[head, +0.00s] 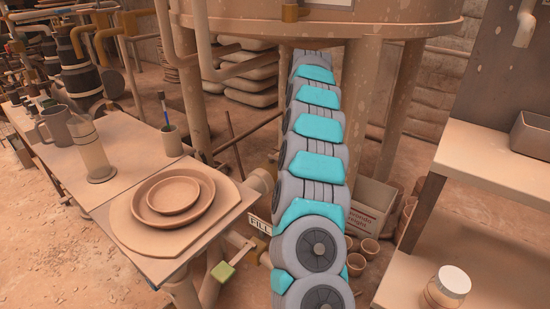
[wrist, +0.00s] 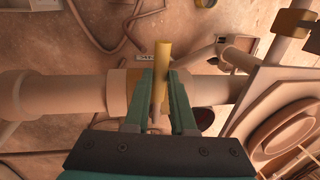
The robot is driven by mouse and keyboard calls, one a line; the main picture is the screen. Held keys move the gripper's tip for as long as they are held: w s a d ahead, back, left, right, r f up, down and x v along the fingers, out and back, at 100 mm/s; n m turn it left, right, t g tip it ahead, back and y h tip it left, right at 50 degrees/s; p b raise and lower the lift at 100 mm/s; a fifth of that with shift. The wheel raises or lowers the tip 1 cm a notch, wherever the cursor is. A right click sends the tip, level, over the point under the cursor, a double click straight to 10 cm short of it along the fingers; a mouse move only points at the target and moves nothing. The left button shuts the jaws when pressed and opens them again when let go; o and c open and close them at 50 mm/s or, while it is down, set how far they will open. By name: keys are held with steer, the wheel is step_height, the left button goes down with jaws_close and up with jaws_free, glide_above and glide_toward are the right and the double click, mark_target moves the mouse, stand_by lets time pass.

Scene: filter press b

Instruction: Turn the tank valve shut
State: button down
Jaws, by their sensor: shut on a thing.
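In the wrist view, the tank valve's yellow lever (wrist: 162,62) stands up between the two green fingers of my gripper (wrist: 163,78). My gripper is shut on the lever. The lever crosses a thick beige pipe (wrist: 60,95) that runs left to right, with a brownish-yellow valve collar behind the fingers. In the head view, the large tank (head: 330,22) stands on legs at the top. My arm covers the middle there, and neither my gripper nor the held lever can be made out.
In the head view, a bench (head: 65,165) on the left bears a round board (head: 228,212) with nested dishes (head: 172,196). Shelves (head: 490,160) stand at right, with pots (head: 370,247) on the floor.

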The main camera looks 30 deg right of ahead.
stand_by(0.5)
steer(key=c, duration=0.8)
jaws_free()
steer(key=shift+d, duration=0.1)
steer(key=shift+o, duration=0.2)
